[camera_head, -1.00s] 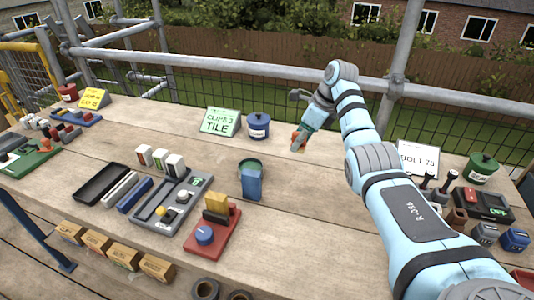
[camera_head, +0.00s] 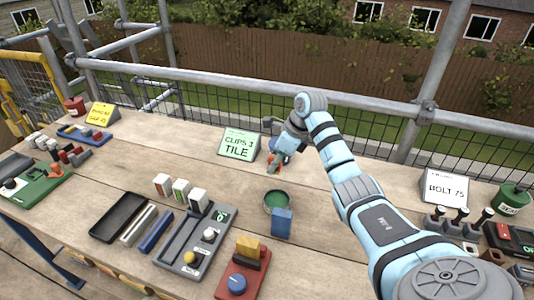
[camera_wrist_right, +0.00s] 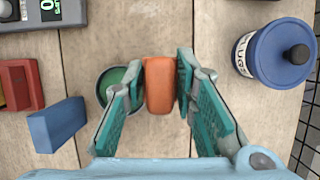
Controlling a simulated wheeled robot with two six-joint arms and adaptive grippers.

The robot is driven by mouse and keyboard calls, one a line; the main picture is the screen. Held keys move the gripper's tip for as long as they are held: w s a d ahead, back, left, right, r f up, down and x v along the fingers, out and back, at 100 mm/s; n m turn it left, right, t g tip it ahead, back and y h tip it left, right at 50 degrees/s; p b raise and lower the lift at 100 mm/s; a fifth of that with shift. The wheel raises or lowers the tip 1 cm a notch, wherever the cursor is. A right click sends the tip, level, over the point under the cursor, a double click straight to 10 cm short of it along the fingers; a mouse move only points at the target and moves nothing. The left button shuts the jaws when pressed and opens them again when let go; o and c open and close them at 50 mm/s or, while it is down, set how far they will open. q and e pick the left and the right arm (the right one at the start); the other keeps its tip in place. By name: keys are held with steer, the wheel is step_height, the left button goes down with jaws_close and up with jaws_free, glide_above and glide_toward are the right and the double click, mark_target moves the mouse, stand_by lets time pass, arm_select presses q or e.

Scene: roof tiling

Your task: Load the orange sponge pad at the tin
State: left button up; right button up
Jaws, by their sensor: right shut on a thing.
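My right gripper (camera_head: 277,161) is shut on the orange sponge pad (camera_wrist_right: 159,84), which sits upright between its teal fingers in the right wrist view. In the head view only a small part of the pad (camera_head: 273,168) shows, below the wrist. The open round tin (camera_head: 267,204), green inside, stands just nearer than the gripper in the head view. In the right wrist view the tin (camera_wrist_right: 103,82) lies just left of the pad, partly covered by a finger. I cannot tell the pad's height above the table. My left gripper is not in view.
A blue block (camera_head: 282,223) stands close by the tin. A lidded blue pot (camera_wrist_right: 272,55) is right of the gripper in the wrist view. A CLIPS TILE sign (camera_head: 239,144) stands behind. A grey tray (camera_head: 190,238) and red tray (camera_head: 243,274) lie nearer.

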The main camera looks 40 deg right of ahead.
mark_target(272, 200)
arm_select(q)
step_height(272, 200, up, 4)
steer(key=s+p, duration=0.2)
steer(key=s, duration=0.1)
arm_select(e)
steer(key=s+a, duration=0.1)
steer(key=s, duration=0.1)
steer(key=s+a+b, duration=0.1)
steer(key=s, duration=0.1)
steer(key=s+a+b, duration=0.1)
steer(key=s, duration=0.1)
steer(key=shift+s+a+f, duration=0.1)
steer(key=shift+f, duration=0.3)
steer(key=b+x, duration=0.1)
steer(key=x, duration=0.1)
steer(key=d+b+x, duration=0.1)
steer(key=x, duration=0.1)
steer(key=shift+f+b, duration=0.2)
steer(key=shift+b, duration=0.15)
steer(key=shift+s+f, duration=0.1)
steer(key=shift+f, duration=0.05)
steer(key=shift+s, duration=0.25)
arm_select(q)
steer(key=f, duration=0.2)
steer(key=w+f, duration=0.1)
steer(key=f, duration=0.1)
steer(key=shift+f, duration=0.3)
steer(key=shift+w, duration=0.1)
arm_select(e)
steer(key=shift+w, duration=0.15)
